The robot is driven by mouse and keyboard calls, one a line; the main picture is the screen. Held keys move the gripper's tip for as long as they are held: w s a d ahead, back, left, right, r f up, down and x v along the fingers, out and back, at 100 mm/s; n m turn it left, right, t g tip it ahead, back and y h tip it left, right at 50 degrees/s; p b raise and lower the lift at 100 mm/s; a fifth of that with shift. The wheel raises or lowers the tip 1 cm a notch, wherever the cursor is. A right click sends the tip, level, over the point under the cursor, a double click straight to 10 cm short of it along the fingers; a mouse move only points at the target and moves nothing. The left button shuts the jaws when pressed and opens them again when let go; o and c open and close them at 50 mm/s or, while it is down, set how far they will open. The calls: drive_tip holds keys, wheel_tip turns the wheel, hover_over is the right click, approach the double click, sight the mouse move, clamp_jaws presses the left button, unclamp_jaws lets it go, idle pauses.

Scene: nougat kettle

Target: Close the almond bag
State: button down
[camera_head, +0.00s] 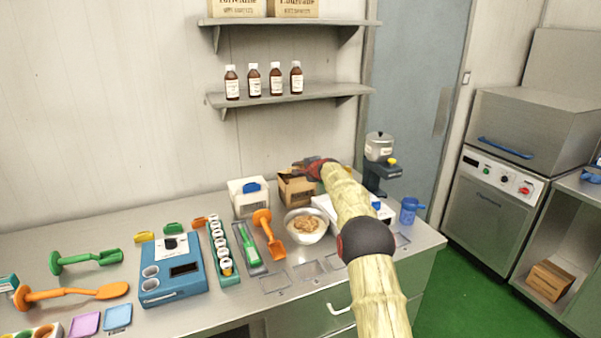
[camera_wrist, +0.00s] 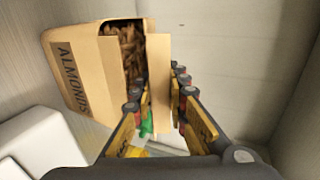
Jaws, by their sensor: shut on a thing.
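The almond bag (camera_head: 297,191) is a brown box-shaped bag at the back of the bench in the head view. In the wrist view the bag (camera_wrist: 84,72) shows its ALMONDS label, and its mouth is open with brown almonds inside. My gripper (camera_head: 314,168) is at the top of the bag, and my arm covers part of the view there. In the wrist view my gripper (camera_wrist: 160,82) has a tan flap (camera_wrist: 159,100) of the bag between its fingers and is shut on it.
A white container with a blue clip (camera_head: 250,199) stands left of the bag. A bowl (camera_head: 305,236) of nuts is in front, with an orange scoop (camera_head: 270,238) beside it. A pot (camera_head: 378,147) stands at right.

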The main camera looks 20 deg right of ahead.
drive_tip(key=c, duration=1.8)
unclamp_jaws()
drive_tip(key=shift+s, duration=0.15)
drive_tip(key=shift+v, duration=3.9)
drive_tip(key=shift+r, duration=0.15)
drive_tip(key=shift+c, duration=0.5)
